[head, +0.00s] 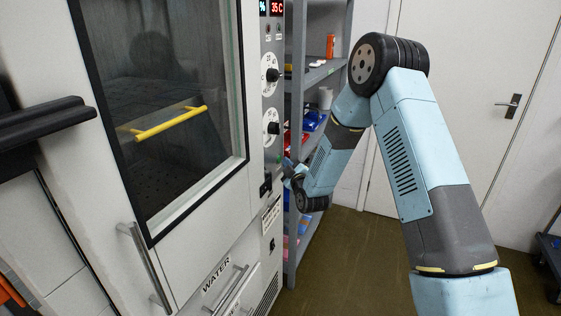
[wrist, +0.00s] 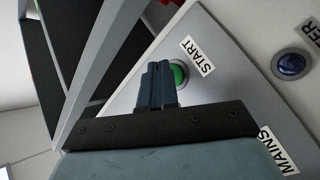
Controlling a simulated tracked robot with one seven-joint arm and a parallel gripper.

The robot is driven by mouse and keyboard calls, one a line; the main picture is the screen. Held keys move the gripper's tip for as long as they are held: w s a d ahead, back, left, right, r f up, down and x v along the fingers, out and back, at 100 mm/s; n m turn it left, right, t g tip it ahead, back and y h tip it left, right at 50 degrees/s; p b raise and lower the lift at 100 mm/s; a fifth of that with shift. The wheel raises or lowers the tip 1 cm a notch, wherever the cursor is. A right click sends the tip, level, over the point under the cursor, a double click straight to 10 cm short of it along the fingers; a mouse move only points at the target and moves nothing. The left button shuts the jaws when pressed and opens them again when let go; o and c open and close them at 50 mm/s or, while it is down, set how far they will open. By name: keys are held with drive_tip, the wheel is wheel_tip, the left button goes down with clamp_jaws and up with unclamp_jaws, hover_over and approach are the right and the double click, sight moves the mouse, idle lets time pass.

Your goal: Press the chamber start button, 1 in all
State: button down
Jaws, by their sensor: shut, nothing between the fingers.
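The chamber start button is a round green button (wrist: 178,74) beside a START label (wrist: 198,56) on the pale control panel in the wrist view. My gripper (wrist: 160,68) is shut and empty. Its fingertips overlap the left part of the green button in the picture; I cannot tell whether they touch it. In the head view my gripper (head: 287,168) is at the chamber's control panel (head: 271,100), below the two dials. A small green spot (head: 280,157) shows just above my gripper there.
A blue button (wrist: 292,65) and a MAINS label (wrist: 276,149) are on the same panel. The chamber door handle (head: 150,268) is at lower left. A shelf unit (head: 318,75) with goods stands right behind the panel. A grey door (head: 470,90) is at the right.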

drive_tip(key=shift+s+d, duration=0.1)
drive_tip(key=shift+d, duration=0.25)
drive_tip(key=d, duration=0.1)
drive_tip(key=s+d, duration=0.1)
drive_tip(key=d, duration=0.2)
drive_tip(key=shift+s+d, duration=0.35)
idle(0.3)
idle(0.4)
